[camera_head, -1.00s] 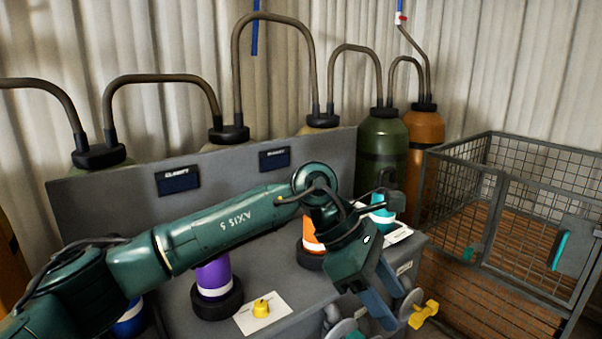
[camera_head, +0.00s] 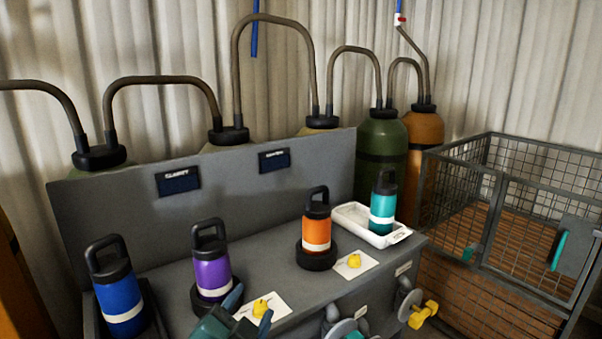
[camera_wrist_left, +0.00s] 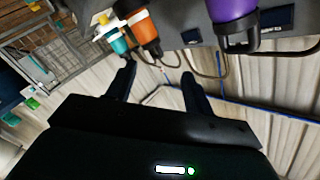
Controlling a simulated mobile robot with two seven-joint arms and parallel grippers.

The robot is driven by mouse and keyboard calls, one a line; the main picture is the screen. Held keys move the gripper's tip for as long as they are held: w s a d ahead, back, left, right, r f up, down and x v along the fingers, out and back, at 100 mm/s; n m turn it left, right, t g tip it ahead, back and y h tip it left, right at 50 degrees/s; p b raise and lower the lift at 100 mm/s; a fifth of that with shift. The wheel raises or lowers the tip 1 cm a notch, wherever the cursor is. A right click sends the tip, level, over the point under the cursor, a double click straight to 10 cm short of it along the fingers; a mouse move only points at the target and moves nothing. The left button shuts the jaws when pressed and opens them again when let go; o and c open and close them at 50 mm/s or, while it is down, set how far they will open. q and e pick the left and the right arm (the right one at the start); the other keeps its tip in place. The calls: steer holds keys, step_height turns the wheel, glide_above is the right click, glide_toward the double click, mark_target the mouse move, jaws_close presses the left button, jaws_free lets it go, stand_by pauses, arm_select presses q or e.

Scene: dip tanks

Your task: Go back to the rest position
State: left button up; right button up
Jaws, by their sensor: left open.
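My left gripper (camera_head: 254,301) is low at the bottom edge of the head view, in front of the purple bottle. In the left wrist view its two fingers (camera_wrist_left: 158,68) stand apart with nothing between them. The purple bottle (camera_head: 212,273) and the orange bottle (camera_head: 316,232) stand upright on dark round bases on the grey bench (camera_head: 270,255). A blue bottle (camera_head: 118,296) stands at the left. A teal bottle (camera_head: 382,205) stands in a white tray (camera_head: 351,214) at the right. My right gripper is not in view.
Yellow knobs on white cards (camera_head: 354,261) sit along the bench front. Grey round fittings and a yellow handle (camera_head: 424,314) stick out below. A wire cage (camera_head: 515,220) stands at the right. Hoses and tall cylinders (camera_head: 381,160) line the back.

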arm_select(q)
steer(key=s+a+f+n+g+y, duration=0.3)
steer(key=s+a+f+n+g, duration=0.25)
steer(key=s+a+f, duration=0.4)
steer(key=s+a+f+n+g, duration=0.1)
steer(key=s+f+g, duration=0.3)
steer(key=s, duration=0.4)
steer(key=s+a+f+n+g, duration=0.2)
steer(key=s+f+g, duration=0.25)
steer(key=s, duration=0.35)
steer(key=w+d+f+m+t+h+b, duration=0.1)
steer(key=w+d+f+t+h+b, duration=0.25)
steer(key=w+d+t+b, duration=0.35)
step_height(320, 180, up, 6)
steer(key=t+p, duration=0.1)
steer(key=p, duration=1.5)
steer(key=shift+s, duration=0.35)
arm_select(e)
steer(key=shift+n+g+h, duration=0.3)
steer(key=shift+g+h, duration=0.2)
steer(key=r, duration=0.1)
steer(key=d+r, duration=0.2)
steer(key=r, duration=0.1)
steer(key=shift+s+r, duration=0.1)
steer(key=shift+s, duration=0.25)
